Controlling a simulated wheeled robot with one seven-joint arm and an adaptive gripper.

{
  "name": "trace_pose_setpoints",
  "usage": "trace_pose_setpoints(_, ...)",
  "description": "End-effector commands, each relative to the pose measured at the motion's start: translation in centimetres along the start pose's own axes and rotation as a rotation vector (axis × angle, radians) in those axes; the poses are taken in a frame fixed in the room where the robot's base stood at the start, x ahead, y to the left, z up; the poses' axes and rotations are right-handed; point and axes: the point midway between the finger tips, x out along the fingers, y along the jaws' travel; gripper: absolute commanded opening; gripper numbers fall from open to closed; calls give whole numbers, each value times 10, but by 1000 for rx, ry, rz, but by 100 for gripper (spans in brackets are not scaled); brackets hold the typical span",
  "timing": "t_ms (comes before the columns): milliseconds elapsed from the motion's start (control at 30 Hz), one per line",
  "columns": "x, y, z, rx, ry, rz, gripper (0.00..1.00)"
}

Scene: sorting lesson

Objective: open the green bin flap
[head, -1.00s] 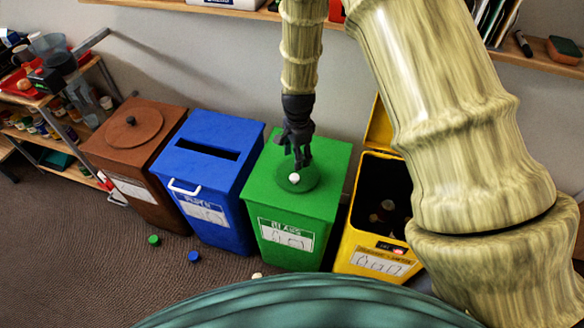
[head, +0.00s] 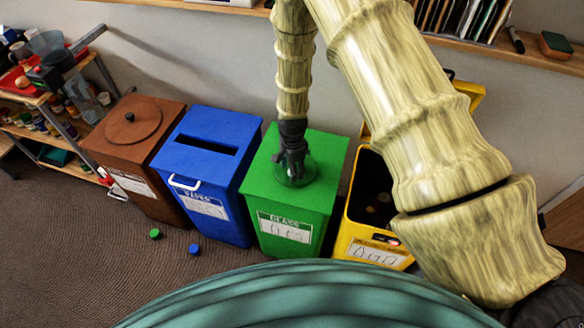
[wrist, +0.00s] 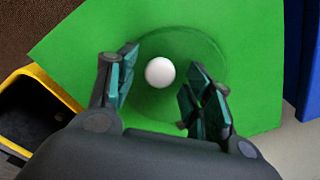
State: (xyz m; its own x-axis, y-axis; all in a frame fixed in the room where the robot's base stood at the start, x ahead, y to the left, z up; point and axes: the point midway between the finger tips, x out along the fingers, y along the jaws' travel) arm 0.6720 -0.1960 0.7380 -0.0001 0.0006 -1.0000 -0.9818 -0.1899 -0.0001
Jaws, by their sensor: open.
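The green bin (head: 297,218) stands between the blue and yellow bins, with a white glass label on its front. Its round flap (wrist: 205,95) is set in the green lid and looks level with it in the wrist view; I see no gap at its edge. A white ball-shaped knob (wrist: 160,72) stands on the flap. My gripper (head: 293,178) is just above the flap; it also shows in the wrist view (wrist: 158,90). Its fingers are apart, one on each side of the knob, and hold nothing. In the head view my gripper hides the knob.
A blue slotted bin (head: 215,185) and a brown round-lidded bin (head: 125,150) stand to the left. The open yellow bin (head: 365,243) is close on the right. A green cap (head: 155,234) and a blue cap (head: 194,249) lie on the floor. A shelf (head: 540,57) runs along the wall behind.

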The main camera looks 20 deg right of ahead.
Motion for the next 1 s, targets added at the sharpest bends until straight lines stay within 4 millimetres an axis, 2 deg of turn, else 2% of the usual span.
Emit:
trace_pose_setpoints(367,4,0,0,0,0,0,51)
trace_pose_setpoints(467,4,0,0,0,0,0,36)
trace_pose_setpoints(667,4,0,0,0,0,0,0)
trace_pose_setpoints(1000,2,1,-5,8,-7,7,0)
